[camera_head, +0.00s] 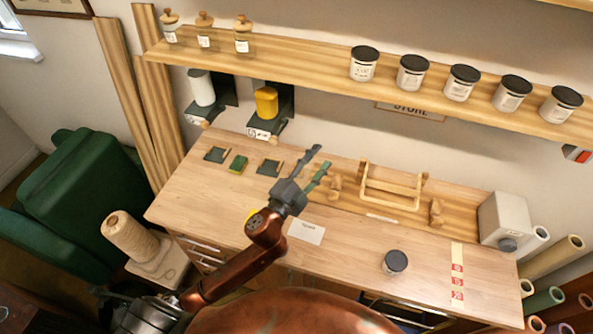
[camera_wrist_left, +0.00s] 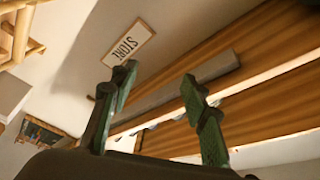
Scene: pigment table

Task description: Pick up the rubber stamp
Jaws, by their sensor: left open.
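I cannot pick out the rubber stamp for certain. A small knobbed wooden piece (camera_head: 335,187) stands on the workbench just right of my left gripper, and a similar one (camera_head: 437,211) stands farther right; either may be a stamp. My left gripper (camera_head: 320,159) is open and empty, reaching over the back middle of the bench. In the left wrist view its two green-tipped fingers (camera_wrist_left: 160,92) are spread apart with nothing between them, pointing toward the wall and shelf. My right gripper is not in view.
A wooden rack (camera_head: 391,187) stands at the bench's back. A dark-lidded jar (camera_head: 395,262) is at the front, a white card (camera_head: 306,232) beside my arm. A grey box (camera_head: 504,219) stands at the right end. The shelf (camera_head: 310,68) with jars overhangs the back.

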